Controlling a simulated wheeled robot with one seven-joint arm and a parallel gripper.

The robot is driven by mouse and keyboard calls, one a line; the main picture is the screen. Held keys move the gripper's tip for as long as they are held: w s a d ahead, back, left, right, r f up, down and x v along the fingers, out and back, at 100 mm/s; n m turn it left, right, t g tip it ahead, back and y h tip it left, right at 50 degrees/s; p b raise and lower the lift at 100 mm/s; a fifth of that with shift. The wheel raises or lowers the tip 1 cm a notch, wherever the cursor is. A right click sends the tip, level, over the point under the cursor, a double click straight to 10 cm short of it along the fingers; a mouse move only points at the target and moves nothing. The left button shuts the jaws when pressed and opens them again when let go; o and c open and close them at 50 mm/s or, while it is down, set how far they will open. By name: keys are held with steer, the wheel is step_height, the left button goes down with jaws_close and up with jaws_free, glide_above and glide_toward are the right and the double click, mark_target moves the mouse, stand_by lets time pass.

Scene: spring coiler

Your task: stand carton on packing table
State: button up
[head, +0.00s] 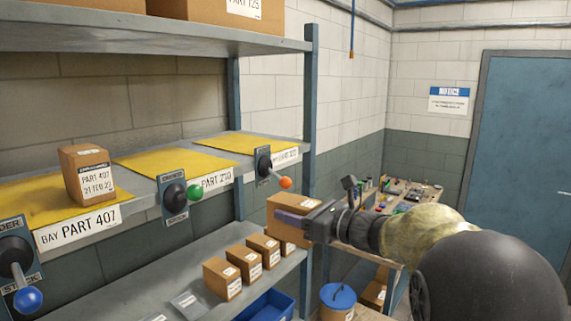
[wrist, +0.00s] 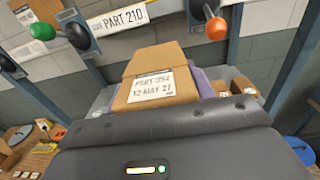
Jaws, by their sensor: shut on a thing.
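My gripper (head: 291,221) is shut on a brown carton (head: 292,203), held in the air in front of the shelf rack. In the wrist view the held carton (wrist: 157,68) sits between my gripper's purple fingers, and its white label reads PART 352, 12 MAY 21. Its lower part is hidden by the gripper body. A wooden table (head: 384,260) stands behind my arm, partly hidden, with small items on its top. I cannot tell whether it is the packing table.
The rack's upper shelf (head: 143,190) has yellow mats, levers with coloured knobs, and a PART 407 carton (head: 87,175). Several small cartons (head: 222,279) line the lower shelf, near a blue bin (head: 266,306). A blue door (head: 522,145) is at right.

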steer(key=s+d+f+b, duration=0.2)
steer(key=s+d+f, duration=0.1)
steer(key=f, duration=1.6)
steer(key=s+d+f+b, duration=0.3)
steer(key=s+d+f, duration=0.1)
steer(key=f, duration=1.6)
steer(key=s+d+f+b, duration=0.3)
steer(key=d+f, duration=0.3)
steer(key=f, duration=1.3)
steer(key=shift+s+f, duration=0.15)
steer(key=shift+s, duration=0.35)
